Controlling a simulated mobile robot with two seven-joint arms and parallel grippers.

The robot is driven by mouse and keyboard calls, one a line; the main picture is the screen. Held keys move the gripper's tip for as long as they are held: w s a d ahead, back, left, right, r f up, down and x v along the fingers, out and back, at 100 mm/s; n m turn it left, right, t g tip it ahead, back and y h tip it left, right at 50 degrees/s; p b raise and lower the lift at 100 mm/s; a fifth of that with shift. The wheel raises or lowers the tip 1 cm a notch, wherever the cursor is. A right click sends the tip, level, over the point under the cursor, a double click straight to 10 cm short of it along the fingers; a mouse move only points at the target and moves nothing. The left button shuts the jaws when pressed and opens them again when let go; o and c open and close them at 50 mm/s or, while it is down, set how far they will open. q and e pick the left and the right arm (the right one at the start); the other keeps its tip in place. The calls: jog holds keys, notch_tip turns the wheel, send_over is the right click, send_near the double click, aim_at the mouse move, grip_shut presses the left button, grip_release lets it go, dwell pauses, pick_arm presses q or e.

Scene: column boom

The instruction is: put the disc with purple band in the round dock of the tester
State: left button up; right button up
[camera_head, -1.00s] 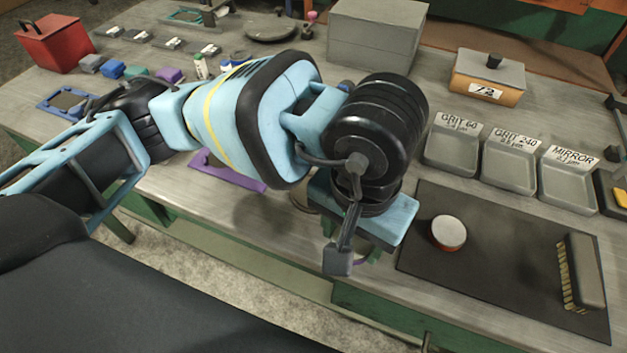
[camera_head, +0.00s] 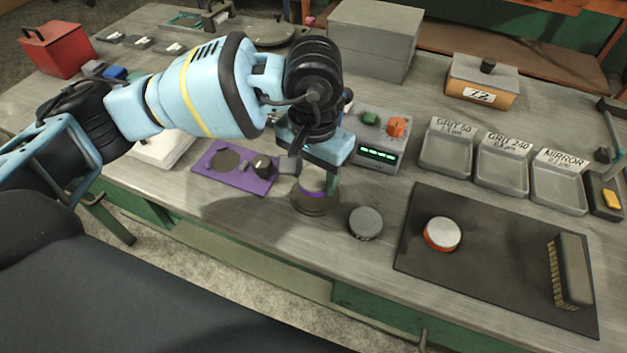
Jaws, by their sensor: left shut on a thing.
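My left gripper (camera_head: 318,186) points down and is shut on the disc with purple band (camera_head: 313,193), which is mostly hidden by the hand. The disc is over a dark round dock (camera_head: 316,209) on the bench, left of and in front of the tester (camera_head: 384,138), a grey box with a lit green display and an orange knob. I cannot tell whether the disc touches the dock or is a little above it. My right gripper is not in view.
A grey disc (camera_head: 366,223) stands close to the right of the dock. A disc with orange band (camera_head: 442,234) and a brush (camera_head: 571,270) lie on the dark mat (camera_head: 490,280). A purple plate (camera_head: 213,181) lies left of the hand. Labelled trays (camera_head: 446,150) stand behind the mat.

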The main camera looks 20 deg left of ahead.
aim_at(313, 179)
pick_arm(q)
jog(key=shift+f, duration=1.5)
jog(key=shift+f, duration=0.15)
jog(key=o, duration=1.3)
jog(key=shift+o, duration=0.2)
notch_tip(313, 179, up, 12)
